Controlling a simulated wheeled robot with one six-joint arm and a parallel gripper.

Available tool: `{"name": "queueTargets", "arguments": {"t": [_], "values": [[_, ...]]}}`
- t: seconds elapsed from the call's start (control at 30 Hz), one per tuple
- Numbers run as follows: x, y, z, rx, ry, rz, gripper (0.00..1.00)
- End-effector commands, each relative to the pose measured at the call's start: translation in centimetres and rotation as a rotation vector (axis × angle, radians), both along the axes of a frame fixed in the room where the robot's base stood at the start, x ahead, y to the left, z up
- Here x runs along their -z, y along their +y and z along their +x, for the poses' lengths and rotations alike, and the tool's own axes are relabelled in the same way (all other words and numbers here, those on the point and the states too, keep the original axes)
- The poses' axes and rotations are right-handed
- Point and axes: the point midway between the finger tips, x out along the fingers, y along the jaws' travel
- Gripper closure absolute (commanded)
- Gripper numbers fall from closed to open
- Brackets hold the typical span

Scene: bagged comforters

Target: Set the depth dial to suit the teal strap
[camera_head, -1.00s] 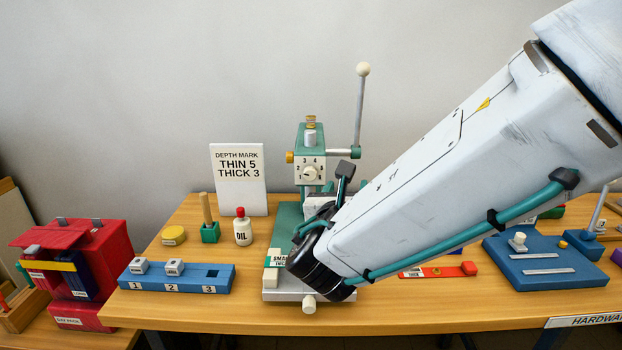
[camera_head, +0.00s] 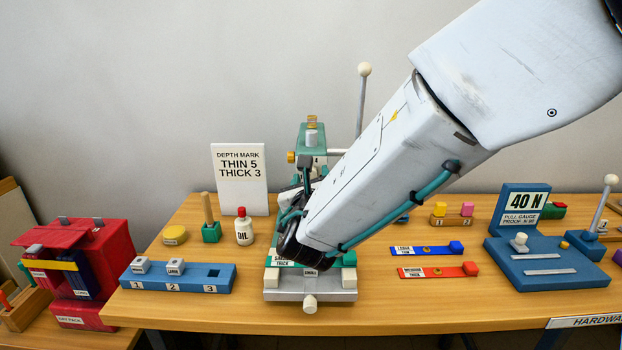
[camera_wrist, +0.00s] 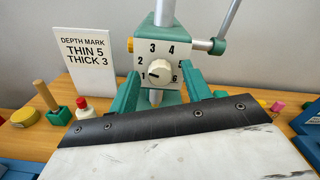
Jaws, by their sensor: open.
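The depth dial (camera_wrist: 158,71) is a pale knob on the white numbered face of the green press (camera_wrist: 172,98); its pointer appears to aim at the lower left, near 1. In the head view my arm hides the dial. My gripper (camera_wrist: 163,76) is open, its two teal fingers pointing at the dial from either side, apparently short of it. The teal strap (camera_head: 349,259) lies across the press bed, partly hidden by my wrist; its label seems to read SMALL THICK. The sign (camera_head: 239,178) says THIN 5, THICK 3.
An oil bottle (camera_head: 243,228) and a green brush holder (camera_head: 211,232) stand left of the press. A blue numbered block (camera_head: 190,279) is at front left. A blue strap (camera_head: 430,248) and a red strap (camera_head: 440,271) lie right. The press lever (camera_head: 362,100) rises behind my arm.

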Motion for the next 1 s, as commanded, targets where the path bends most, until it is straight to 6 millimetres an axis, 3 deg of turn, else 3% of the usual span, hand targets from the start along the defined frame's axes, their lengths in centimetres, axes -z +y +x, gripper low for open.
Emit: {"name": "queueTargets", "arguments": {"t": [0.1,0.27,0.67,1.0], "values": [[0.0,-0.01,-0.02,0.0,0.0,0.0,0.54],[-0.01,-0.02,-0.03,0.0,0.0,0.0,0.96],[0.01,-0.02,-0.05,0.001,-0.001,0.056,0.96],[0.02,-0.04,-0.06,0.001,-0.009,0.3,0.96]]}}
